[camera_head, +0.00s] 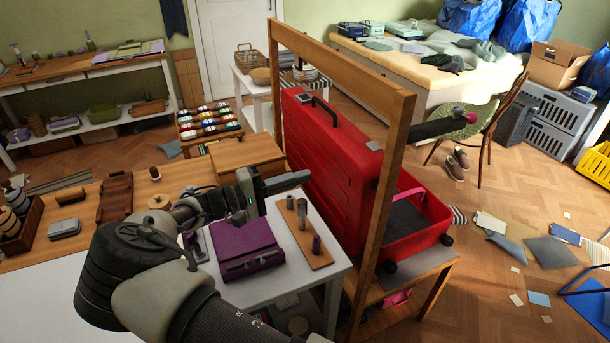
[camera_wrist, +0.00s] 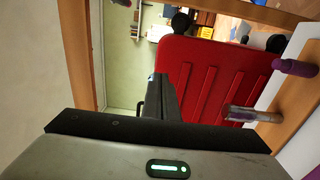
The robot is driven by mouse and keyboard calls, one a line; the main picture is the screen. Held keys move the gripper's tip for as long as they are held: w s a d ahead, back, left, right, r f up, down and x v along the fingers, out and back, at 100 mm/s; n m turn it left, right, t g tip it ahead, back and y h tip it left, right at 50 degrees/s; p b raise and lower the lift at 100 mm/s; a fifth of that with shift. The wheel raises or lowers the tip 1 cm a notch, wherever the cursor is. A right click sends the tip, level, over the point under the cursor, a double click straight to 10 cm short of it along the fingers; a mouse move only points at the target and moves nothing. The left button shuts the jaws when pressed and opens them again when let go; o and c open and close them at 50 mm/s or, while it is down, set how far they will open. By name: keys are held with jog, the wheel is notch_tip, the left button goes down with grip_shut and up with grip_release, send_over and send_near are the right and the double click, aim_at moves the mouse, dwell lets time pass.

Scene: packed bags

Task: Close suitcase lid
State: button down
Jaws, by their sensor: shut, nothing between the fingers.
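The red suitcase stands open on a small wooden table behind a wooden frame. Its ribbed lid (camera_head: 330,165) is raised steeply, with its outer face toward my arm; it also shows in the wrist view (camera_wrist: 205,75). The suitcase base (camera_head: 432,212) lies to the right with a dark grey interior and a pink strap (camera_head: 408,192) at its edge. My gripper (camera_head: 306,177) is shut and empty, close to the lid's outer face on the left. I cannot tell whether it touches the lid. In the wrist view the dark fingers (camera_wrist: 162,90) point toward the lid.
A white table (camera_head: 318,282) below my arm holds a purple case (camera_head: 246,248) and a board with small bottles (camera_head: 302,235). Open floor lies right, with scattered papers.

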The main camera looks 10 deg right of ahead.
aim_at(351, 162)
jog(key=p+x, duration=0.1)
jog(key=x, duration=1)
jog(key=shift+d+p, duration=0.25)
jog(key=shift+p, duration=0.1)
